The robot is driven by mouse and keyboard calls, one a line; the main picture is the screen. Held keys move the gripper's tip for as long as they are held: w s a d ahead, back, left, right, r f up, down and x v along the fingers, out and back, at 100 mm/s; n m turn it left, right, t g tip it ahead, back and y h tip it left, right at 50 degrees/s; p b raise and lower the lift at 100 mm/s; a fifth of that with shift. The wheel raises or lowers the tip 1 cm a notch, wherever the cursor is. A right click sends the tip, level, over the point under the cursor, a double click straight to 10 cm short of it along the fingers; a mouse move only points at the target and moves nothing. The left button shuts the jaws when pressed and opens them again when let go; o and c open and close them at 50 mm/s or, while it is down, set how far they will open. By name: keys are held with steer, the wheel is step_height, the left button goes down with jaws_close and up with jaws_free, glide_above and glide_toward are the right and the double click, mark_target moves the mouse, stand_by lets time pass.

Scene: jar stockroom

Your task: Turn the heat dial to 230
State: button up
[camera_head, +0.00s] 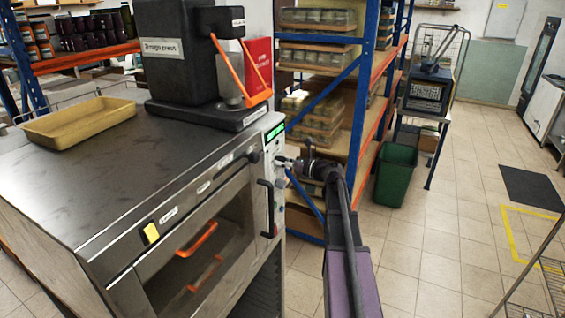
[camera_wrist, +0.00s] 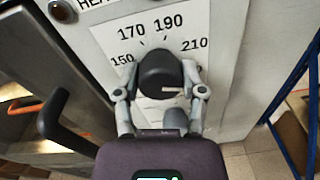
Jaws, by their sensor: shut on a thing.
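The heat dial (camera_wrist: 158,72) is a black round knob on a pale scale plate (camera_wrist: 150,22) marked 150, 170, 190 and 210. A 230 mark does not show; my gripper covers part of the scale. My gripper (camera_wrist: 160,78) is shut on the dial, one finger on each side. A short white line lies on the dial's lower right, pointing roughly rightward; its exact reading I cannot tell. In the head view my gripper (camera_head: 283,162) meets the front panel of the steel oven (camera_head: 110,190); the dial itself is hidden there.
A black press (camera_head: 180,60) and a yellow tray (camera_head: 80,122) stand on the oven. A green display (camera_head: 274,131) sits above my gripper. A blue-framed shelf (camera_head: 365,110) and a green bin (camera_head: 396,172) stand behind my arm. The floor to the right is mostly open.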

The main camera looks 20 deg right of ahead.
steer(key=shift+m, duration=1.5)
steer(key=o, duration=1.1)
steer(key=shift+o, duration=0.2)
steer(key=shift+n, duration=0.5)
